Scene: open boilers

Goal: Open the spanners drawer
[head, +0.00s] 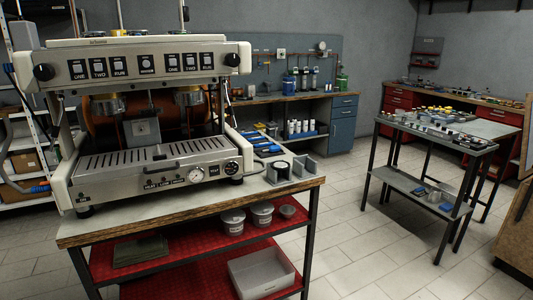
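No drawer here carries a label that I can read, so I cannot tell which is the spanners drawer. A blue-grey drawer unit (343,113) stands at the right end of the back bench; its fronts look shut. Red drawers (398,98) sit under the wooden bench at the far right back; they look shut, and the bench with tables partly hides them. Neither of my grippers is in view.
A workbench (290,192) with a large espresso machine (150,182) fills the near left. A dark metal table (440,143) covered with small parts stands at the right. Tiled floor (335,215) lies clear between them. A wooden panel (515,235) edges the right.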

